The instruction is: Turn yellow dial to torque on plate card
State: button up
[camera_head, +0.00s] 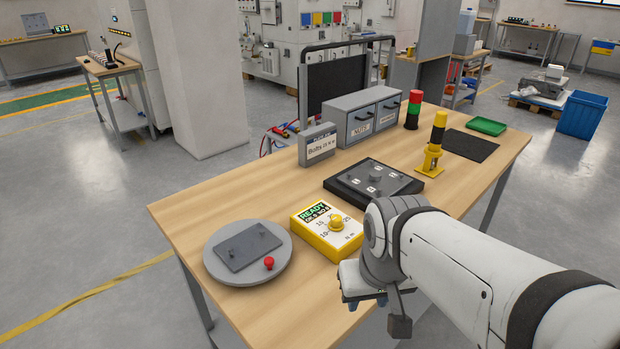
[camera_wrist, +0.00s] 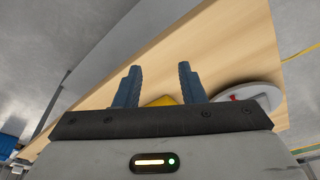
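The yellow dial (camera_head: 336,222) sits on a yellow box with a white scale face (camera_head: 343,240); marks such as 10, 15 and 20 show, and a small screen (camera_head: 314,212) reads READY. Part of the yellow box also shows between the fingers in the wrist view (camera_wrist: 162,101). The plate card (camera_head: 320,147) stands in a grey holder at the back; its writing is too small to read surely. My gripper (camera_head: 364,302) is at the table's front edge, right of and nearer than the dial box. In the wrist view my gripper (camera_wrist: 158,85) has its blue fingers apart and empty.
A grey round turntable (camera_head: 222,262) with a plate and red knob (camera_head: 269,263) is left of the box. A black fixture (camera_head: 345,188) lies behind it. A drawer cabinet (camera_head: 341,130), a red-green stack light (camera_head: 413,110) and a yellow-black tool (camera_head: 436,140) stand farther back.

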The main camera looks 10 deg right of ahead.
jog(key=shift+o, duration=0.4)
jog(key=shift+d, duration=0.15)
jog(key=shift+o, duration=0.9)
jog(key=shift+w+r, duration=0.15)
jog(key=shift+w, duration=0.05)
jog(key=w+r+n, duration=0.1)
jog(key=w+n, duration=0.1)
jog(key=w, duration=0.2)
jog(key=w+r+n+y+p, duration=0.1)
jog(key=w+n, duration=0.2)
jog(key=w, duration=0.2)
jog(key=w+d+r+n+g+y+p, duration=0.1)
jog(key=w+n, duration=0.1)
jog(key=w, duration=0.2)
jog(key=shift+w+r, duration=0.3)
jog(key=shift+w, duration=0.05)
jog(key=n+y+p, duration=0.1)
jog(key=n+y, duration=0.1)
jog(key=n, duration=0.6)
send_near(337, 217)
jog(key=f, duration=0.1)
jog(key=shift+n+g+y, duration=0.3)
jog(key=shift+n+g, duration=0.1)
jog(key=x, duration=0.2)
jog(key=p+x, duration=0.1)
jog(key=x, duration=0.4)
jog(key=shift+w+a+f, duration=0.15)
jog(key=shift+w+f, duration=0.2)
jog(key=shift+c, duration=0.5)
jog(key=c, duration=0.9)
